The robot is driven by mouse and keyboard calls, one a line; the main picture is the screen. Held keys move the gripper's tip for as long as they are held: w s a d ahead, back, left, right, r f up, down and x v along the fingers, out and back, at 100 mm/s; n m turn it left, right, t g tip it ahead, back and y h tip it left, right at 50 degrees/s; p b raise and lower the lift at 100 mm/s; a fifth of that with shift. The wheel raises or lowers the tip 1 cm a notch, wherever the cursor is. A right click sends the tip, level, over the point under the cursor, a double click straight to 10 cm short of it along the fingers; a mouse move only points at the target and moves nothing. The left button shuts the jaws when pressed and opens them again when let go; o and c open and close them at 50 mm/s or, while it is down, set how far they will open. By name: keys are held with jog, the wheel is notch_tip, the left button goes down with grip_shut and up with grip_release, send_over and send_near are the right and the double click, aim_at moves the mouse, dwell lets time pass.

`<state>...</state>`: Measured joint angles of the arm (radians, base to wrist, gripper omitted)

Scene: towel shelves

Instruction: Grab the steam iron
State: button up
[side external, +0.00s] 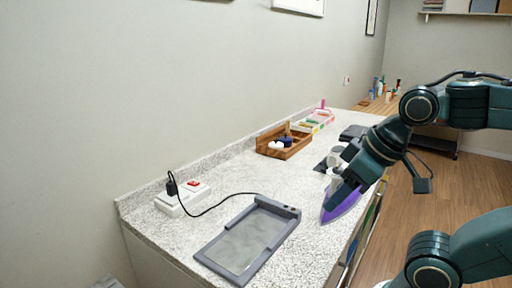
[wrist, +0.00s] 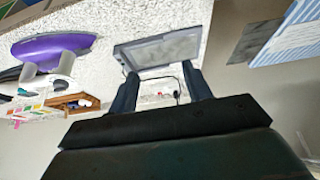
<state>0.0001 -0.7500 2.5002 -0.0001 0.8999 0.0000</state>
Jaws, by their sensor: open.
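The steam iron (side external: 341,207) has a purple body and sits near the front edge of the speckled counter. My gripper (side external: 338,192) overlaps its upper part in the side external view and hides much of it. In the wrist view the purple iron (wrist: 52,46) lies at the left with its pale handle part, outside the space between my fingers. My gripper (wrist: 160,88) is open there, with two dark fingers apart and nothing held between them.
A grey shallow tray (side external: 212,254) lies on the counter left of the iron. A white power strip (side external: 169,207) has a black plug and a cord running toward the tray. A wooden box (side external: 266,139) with small items and a colourful tray (side external: 317,117) stand along the wall.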

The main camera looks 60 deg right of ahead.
notch_tip(320, 180, up, 2)
jog(key=m+g, duration=0.6)
jog(key=m, duration=1.2)
send_over(344, 166)
jog(key=shift+w+f, duration=0.1)
jog(key=shift+f, duration=4.15)
